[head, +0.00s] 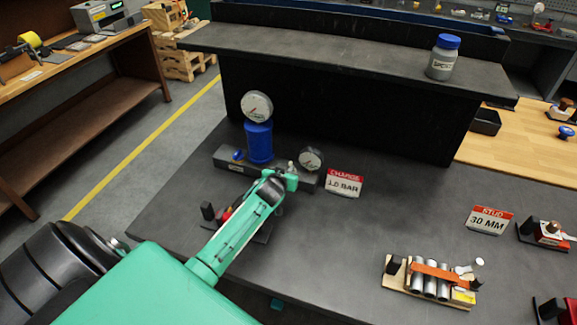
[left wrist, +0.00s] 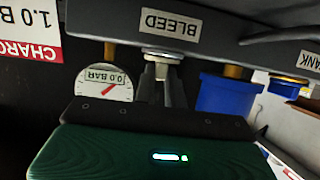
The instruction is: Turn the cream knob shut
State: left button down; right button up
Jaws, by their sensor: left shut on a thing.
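My left gripper (head: 283,180) reaches to the front of the dark valve block (head: 228,158) on the bench. In the left wrist view, which is upside down, its fingers (left wrist: 165,90) are closed around a pale knob or stem (left wrist: 162,56) below the label BLEED (left wrist: 170,23). The knob is mostly hidden by the fingers, so its cream colour and turn angle cannot be told. A small gauge (head: 311,159) stands just right of the gripper and reads near 0.0 BAR in the left wrist view (left wrist: 104,84). My right gripper is out of view.
A blue cylinder (head: 259,143) with a larger gauge (head: 256,106) stands on the block. A CHARGE 1.0 BAR sign (head: 344,183) is to the right. A wooden rack of metal cylinders (head: 430,281) lies front right.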

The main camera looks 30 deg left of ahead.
pick_arm(q)
jog(key=shift+a+m+h, duration=0.1)
jog(key=shift+m+h, duration=0.2)
jog(key=shift+h, duration=0.1)
jog(key=c, duration=1.7)
grip_release()
jog(key=shift+c, duration=0.2)
notch_tip(320, 180, up, 20)
jog(key=b, duration=0.4)
